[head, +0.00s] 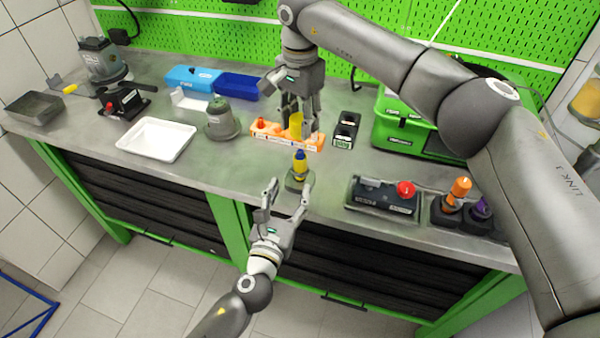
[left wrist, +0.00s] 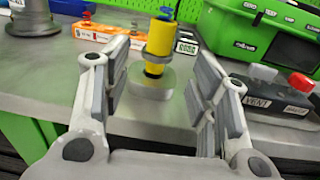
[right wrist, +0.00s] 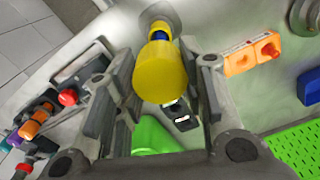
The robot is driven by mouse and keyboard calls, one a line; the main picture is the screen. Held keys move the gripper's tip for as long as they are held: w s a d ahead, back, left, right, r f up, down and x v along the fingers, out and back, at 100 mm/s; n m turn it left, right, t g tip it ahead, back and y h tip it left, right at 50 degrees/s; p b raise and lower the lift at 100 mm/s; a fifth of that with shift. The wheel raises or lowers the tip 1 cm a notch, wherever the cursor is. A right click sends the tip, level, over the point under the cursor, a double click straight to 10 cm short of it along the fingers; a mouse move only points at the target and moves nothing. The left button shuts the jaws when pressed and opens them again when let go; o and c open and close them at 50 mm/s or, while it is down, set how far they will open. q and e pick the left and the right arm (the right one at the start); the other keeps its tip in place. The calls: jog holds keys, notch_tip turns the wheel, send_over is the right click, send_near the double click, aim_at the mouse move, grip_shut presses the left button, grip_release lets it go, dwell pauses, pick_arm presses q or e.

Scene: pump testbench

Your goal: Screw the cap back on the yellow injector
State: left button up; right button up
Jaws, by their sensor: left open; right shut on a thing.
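The yellow injector (head: 300,167) stands upright in a round grey holder near the bench's front edge, its blue upper end showing. The left wrist view shows its yellow body (left wrist: 158,40) and the holder (left wrist: 151,91) between the fingers. My left gripper (head: 285,191) is open around it, fingers apart from it. My right gripper (head: 298,122) points down from above, shut on the yellow cap (head: 296,126). In the right wrist view the cap (right wrist: 160,73) lines up before the injector's blue end (right wrist: 159,36) and partly hides it. The cap appears apart from the injector in the head view.
An orange rack (head: 266,134) stands behind the injector. A black holder (head: 346,130) and a green case (head: 405,136) are to its right. A control box with a red button (head: 384,195) sits at the front right. A white tray (head: 157,139) lies left.

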aim_at(298, 170)
pick_arm(q)
jog(key=x, duration=1)
grip_shut()
jog(key=shift+s, duration=0.1)
pick_arm(e)
jog(key=shift+f, duration=2.5)
jog(key=shift+f, duration=0.9)
jog(key=shift+f, duration=0.65)
